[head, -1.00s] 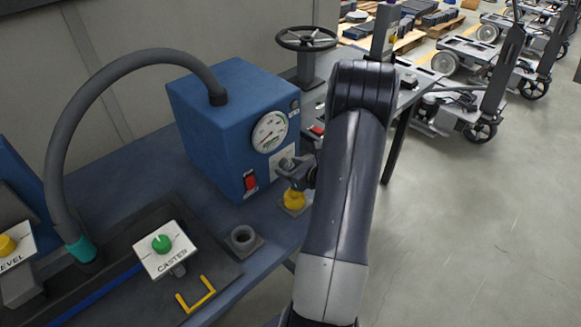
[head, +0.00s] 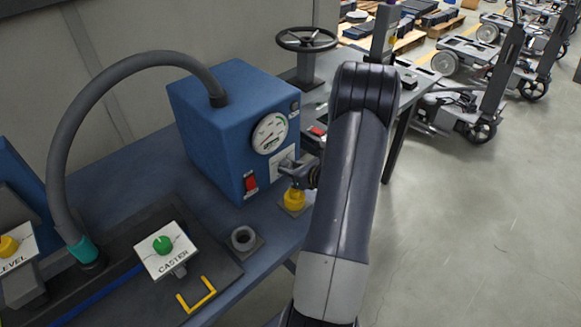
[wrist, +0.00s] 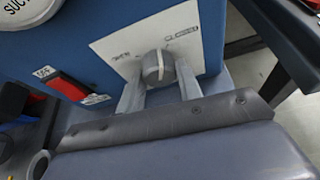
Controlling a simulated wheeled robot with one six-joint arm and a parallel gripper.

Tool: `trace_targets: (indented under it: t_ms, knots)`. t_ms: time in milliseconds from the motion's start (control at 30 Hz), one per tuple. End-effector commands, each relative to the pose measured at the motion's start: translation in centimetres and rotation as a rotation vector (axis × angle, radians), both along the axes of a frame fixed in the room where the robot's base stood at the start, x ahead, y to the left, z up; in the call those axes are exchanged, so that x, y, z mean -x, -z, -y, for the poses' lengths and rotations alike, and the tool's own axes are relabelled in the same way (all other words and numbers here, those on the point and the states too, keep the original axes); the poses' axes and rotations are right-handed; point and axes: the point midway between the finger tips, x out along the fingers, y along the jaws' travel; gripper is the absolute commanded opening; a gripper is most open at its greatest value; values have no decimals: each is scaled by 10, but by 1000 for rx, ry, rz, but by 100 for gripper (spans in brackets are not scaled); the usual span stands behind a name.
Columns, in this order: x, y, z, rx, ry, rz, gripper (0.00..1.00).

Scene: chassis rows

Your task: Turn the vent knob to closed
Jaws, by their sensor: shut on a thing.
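The vent knob (wrist: 157,67) is a round grey knob with a white pointer stripe, on a white plate (wrist: 108,45) on the blue box. In the wrist view the stripe runs nearly up and down the picture, between a label at left and the "CLOSED" label (wrist: 182,39) at right. My gripper (wrist: 160,85) has one finger on each side of the knob and is shut on it. In the head view my gripper (head: 292,168) is at the plate on the front of the blue box (head: 215,130), and it hides the knob.
A gauge (head: 270,133) and a red switch (head: 251,183) sit beside the plate. A yellow knob (head: 294,198) stands just below my gripper. A grey ring fitting (head: 243,238) and a green CASTER knob (head: 162,244) are further left.

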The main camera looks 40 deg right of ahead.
Motion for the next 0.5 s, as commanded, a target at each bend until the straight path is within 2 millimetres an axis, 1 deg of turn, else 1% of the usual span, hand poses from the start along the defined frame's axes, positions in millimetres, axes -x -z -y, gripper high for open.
trace_targets:
  t_ms: [300,500]
  knots:
    - [0,0,2,-215,1,-18,11]
    - [0,0,2,-315,0,-26,11]
